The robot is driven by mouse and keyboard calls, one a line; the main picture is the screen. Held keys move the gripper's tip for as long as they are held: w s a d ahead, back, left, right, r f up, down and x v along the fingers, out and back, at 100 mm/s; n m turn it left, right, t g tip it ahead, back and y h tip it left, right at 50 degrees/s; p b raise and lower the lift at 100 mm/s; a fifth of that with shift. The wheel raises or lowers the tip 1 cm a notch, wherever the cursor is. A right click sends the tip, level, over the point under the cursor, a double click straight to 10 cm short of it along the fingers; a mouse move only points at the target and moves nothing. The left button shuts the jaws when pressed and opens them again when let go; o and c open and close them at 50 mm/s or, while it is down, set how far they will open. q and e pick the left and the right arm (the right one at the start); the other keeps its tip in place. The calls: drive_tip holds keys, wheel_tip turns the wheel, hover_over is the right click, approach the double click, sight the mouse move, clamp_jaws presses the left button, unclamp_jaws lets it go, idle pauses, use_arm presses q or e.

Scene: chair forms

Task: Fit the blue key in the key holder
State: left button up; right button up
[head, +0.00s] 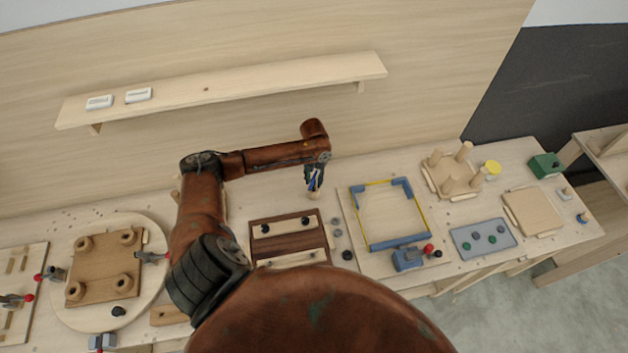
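My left gripper (313,187) points down over the back middle of the workbench, at the end of my rust-brown arm. A small blue piece, which looks like the blue key (312,182), shows between its dark fingers, and the gripper looks shut on it. A small pale wooden piece (314,195) is just under the fingertips. I cannot tell whether the key touches it, or whether it is the key holder. My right gripper is not in view.
A round board (150,290) is at the left. A shelf (230,90) hangs behind. My arm hides the front middle.

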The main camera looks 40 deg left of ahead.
use_arm(q)
drive_tip(key=shift+o, duration=0.3)
drive_tip(key=shift+r, duration=3.75)
